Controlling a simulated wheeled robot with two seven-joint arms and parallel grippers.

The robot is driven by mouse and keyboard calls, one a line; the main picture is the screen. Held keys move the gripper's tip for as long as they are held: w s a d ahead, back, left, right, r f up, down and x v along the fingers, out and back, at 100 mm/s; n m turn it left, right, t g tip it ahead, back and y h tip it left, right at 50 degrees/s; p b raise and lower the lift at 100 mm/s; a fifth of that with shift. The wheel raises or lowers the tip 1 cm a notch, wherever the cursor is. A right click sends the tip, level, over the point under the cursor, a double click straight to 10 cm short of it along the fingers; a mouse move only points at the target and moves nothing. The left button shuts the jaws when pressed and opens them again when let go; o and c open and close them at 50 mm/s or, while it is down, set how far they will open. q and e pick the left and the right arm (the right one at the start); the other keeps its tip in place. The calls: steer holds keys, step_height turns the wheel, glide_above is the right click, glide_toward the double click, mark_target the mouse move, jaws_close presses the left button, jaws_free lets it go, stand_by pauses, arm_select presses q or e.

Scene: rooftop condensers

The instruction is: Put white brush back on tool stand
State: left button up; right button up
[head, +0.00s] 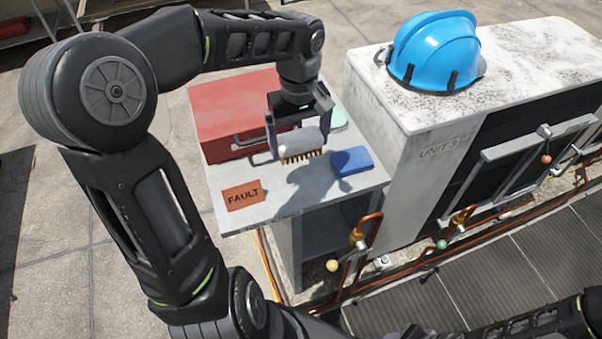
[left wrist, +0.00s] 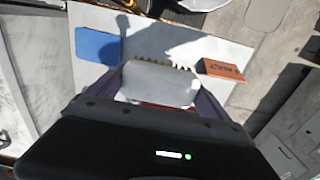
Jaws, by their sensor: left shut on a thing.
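My left gripper (head: 298,131) is shut on the white brush (head: 304,143), a pale block with tan bristles pointing down. The brush is over the grey top of the tool stand (head: 283,195), and its shadow falls on that top. I cannot tell for sure how high the bristles are above it. In the left wrist view the brush (left wrist: 158,84) sits between the two fingers of the left gripper (left wrist: 158,88). My right gripper is not in view; only part of a dark arm shows at the lower right of the head view.
A red toolbox (head: 240,112) stands at the back of the stand. A blue block (head: 351,161) and an orange FAULT tag (head: 243,195) lie on its top. Right of it stands a condenser unit (head: 395,165) with a blue hard hat (head: 434,50). Copper pipes (head: 370,228) run along its front.

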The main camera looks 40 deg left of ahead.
arm_select(q)
step_height(320, 180, down, 6)
steer(key=shift+r+p, duration=0.1)
steer(key=shift+p, duration=0.25)
steer(key=shift+f, duration=1.95)
steer(key=o, duration=1.2)
steer(key=shift+r, duration=0.15)
step_height(320, 180, up, 12)
steer(key=shift+f+b, duration=0.1)
steer(key=shift+b, duration=0.55)
